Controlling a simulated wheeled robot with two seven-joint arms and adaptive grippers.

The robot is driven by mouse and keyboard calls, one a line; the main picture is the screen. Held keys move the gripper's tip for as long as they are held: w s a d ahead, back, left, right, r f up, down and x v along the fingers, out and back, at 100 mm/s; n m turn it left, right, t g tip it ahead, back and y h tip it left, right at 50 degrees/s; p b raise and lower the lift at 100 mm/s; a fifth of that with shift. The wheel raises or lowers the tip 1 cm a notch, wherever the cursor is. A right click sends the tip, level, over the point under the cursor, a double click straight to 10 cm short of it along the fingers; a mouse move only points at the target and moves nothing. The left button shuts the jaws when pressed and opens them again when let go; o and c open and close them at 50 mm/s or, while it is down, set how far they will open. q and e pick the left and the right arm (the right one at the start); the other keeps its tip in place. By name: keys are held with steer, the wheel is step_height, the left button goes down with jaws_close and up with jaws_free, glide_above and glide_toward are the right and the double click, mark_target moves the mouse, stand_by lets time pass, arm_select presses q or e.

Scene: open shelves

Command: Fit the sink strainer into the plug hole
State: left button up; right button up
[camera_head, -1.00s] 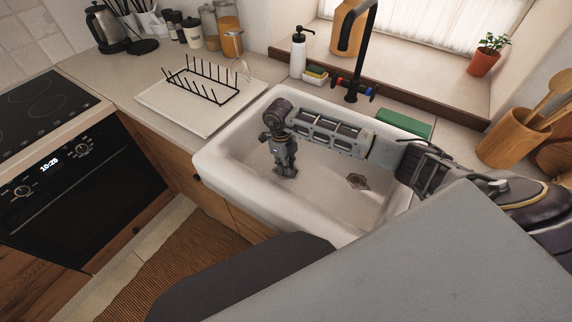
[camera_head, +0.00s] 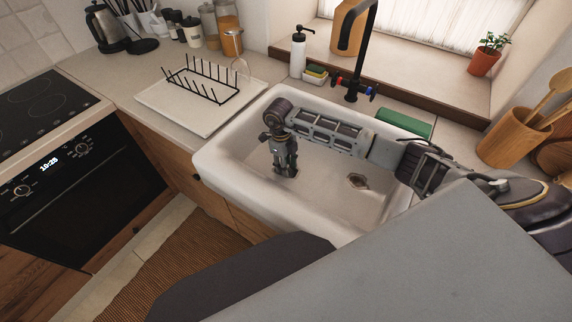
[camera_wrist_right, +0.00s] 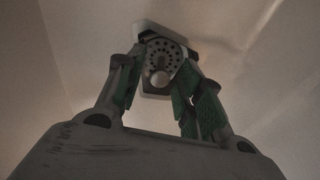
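The sink strainer (camera_wrist_right: 163,58) is a perforated metal disc with a round knob, seen in the right wrist view. My right gripper (camera_head: 286,172) points down at the sink floor, left of the plug hole. Its fingers (camera_wrist_right: 162,70) have closed in on both sides of the strainer and appear to touch its edges. In the head view the strainer is mostly hidden by the gripper. The plug hole (camera_head: 357,181) shows as a dark opening with a metal surround in the right part of the sink floor. My left gripper is not in view.
The white sink (camera_head: 228,185) has raised walls around my right gripper. A black tap (camera_head: 367,50) stands behind it. A drying rack (camera_head: 205,82) is at the left, a green sponge-like block (camera_head: 404,123) at the back right. The sink floor between gripper and plug hole looks clear.

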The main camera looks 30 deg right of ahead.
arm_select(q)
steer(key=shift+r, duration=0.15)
arm_select(e)
steer(key=shift+r, duration=0.15)
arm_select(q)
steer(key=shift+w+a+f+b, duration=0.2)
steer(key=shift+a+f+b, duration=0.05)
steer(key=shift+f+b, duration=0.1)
arm_select(e)
step_height(320, 180, up, 12)
steer(key=w, duration=0.1)
steer(key=shift+w+a, duration=0.15)
steer(key=shift+a, duration=0.2)
arm_select(q)
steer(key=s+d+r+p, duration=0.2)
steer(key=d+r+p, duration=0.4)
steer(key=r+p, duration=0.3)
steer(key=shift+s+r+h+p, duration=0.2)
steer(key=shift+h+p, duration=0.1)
steer(key=shift+p, duration=0.15)
arm_select(e)
step_height(320, 180, up, 10)
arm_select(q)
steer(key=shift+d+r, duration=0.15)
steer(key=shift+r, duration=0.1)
